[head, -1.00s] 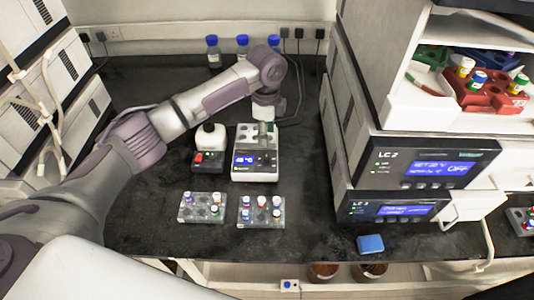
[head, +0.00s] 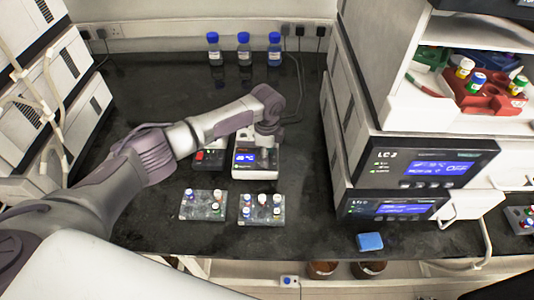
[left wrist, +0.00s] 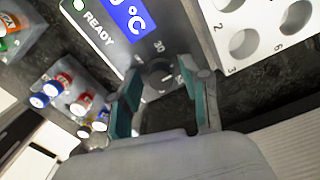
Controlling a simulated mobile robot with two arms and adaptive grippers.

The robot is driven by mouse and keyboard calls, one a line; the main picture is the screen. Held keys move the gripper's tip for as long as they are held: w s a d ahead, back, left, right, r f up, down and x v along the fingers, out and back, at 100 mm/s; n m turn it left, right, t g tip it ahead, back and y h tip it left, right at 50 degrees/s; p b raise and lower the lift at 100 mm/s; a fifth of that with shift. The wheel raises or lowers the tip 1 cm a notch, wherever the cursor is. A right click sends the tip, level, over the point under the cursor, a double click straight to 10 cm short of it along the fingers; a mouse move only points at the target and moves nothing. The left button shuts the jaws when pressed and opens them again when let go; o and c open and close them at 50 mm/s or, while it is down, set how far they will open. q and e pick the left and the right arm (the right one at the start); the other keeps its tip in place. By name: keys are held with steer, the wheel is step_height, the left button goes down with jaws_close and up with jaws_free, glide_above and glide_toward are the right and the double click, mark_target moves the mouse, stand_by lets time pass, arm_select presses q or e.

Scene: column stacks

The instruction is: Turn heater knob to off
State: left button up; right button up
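The heater (head: 256,174) is a white box with a blue display on the bench. In the left wrist view its display (left wrist: 122,14) shows "°C" beside a "READY" light. The dark round heater knob (left wrist: 157,73) has scale marks around it, with "30" readable. My left gripper (head: 268,142) is over the heater's right side and hides the knob in the head view. In the left wrist view the gripper (left wrist: 160,82) has its two teal-padded fingers apart, with the knob between and beyond the tips. I cannot tell whether they touch it. My right gripper is not in view.
Two vial racks (head: 203,206) (head: 246,219) stand in front of the heater. A small device with a red switch (head: 203,156) is at its left, partly behind my arm. Blue-capped bottles (head: 244,52) stand at the back. Instrument stacks (head: 344,150) rise on the right.

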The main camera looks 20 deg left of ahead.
arm_select(q)
jaws_close()
